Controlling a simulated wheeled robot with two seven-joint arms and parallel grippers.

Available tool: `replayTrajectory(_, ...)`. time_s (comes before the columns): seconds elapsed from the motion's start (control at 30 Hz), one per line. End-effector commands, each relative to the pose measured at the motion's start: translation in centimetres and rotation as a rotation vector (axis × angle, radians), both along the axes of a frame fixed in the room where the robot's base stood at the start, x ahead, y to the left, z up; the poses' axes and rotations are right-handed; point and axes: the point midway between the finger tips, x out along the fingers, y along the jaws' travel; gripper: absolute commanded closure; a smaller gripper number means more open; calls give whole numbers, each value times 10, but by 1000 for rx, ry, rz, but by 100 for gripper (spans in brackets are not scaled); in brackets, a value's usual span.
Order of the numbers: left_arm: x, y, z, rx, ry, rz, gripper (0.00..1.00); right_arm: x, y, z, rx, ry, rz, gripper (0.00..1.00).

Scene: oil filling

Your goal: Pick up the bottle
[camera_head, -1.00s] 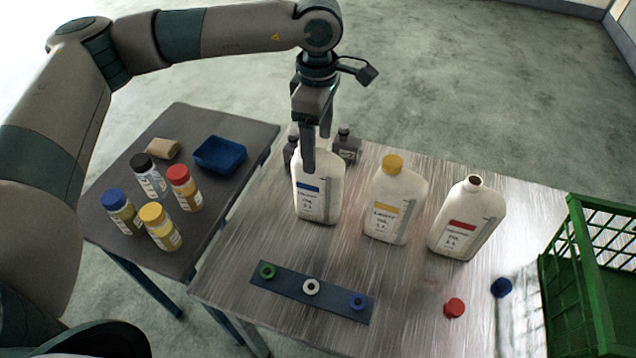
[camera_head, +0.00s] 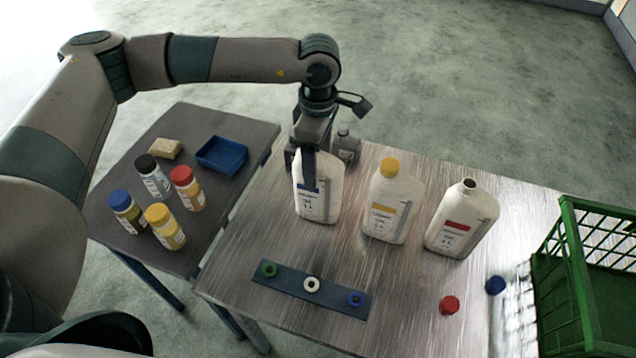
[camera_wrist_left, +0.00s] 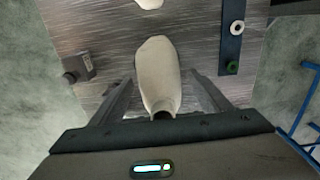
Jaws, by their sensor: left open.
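A white bottle with a blue label (camera_head: 318,205) stands upright on the metal table, leftmost of three large bottles. My left gripper (camera_head: 308,180) points down at it, with one finger in front of its near side and covering part of the label. In the left wrist view the open fingers (camera_wrist_left: 160,98) lie on either side of the bottle (camera_wrist_left: 158,75), with no clear contact. A yellow-capped bottle (camera_head: 388,205) and an open-necked bottle with a red label (camera_head: 463,220) stand to the right. My right gripper is not in view.
A dark strip with ring caps (camera_head: 311,290) lies in front. A red cap (camera_head: 449,305) and blue cap (camera_head: 496,285) lie to the right, near a green crate (camera_head: 580,275). Several small bottles and a blue tray (camera_head: 222,155) are on the left table (camera_head: 190,252).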

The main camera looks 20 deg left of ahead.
Motion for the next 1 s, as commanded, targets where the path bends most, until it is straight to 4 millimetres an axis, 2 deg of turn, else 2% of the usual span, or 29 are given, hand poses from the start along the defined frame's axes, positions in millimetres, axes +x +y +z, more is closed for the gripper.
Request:
replayTrajectory(0.03, -1, 0, -4, 0, 4, 1, 29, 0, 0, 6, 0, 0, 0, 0)
replayTrajectory(0.23, 0, 0, -19, 0, 1, 2, 29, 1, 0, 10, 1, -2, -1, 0)
replayTrajectory(0.67, 0, 0, -20, 0, 0, 2, 29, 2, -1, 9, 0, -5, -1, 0)
replayTrajectory(0.77, 0, 0, -20, 0, 0, 2, 49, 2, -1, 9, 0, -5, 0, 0)
replayTrajectory(0.9, 0, 0, -20, 0, 0, 2, 82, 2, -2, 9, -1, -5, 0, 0)
replayTrajectory(0.93, 0, 0, -20, 0, 0, 2, 86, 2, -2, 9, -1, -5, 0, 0)
replayTrajectory(1.0, 0, 0, -20, 0, 0, 2, 86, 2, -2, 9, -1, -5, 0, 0)
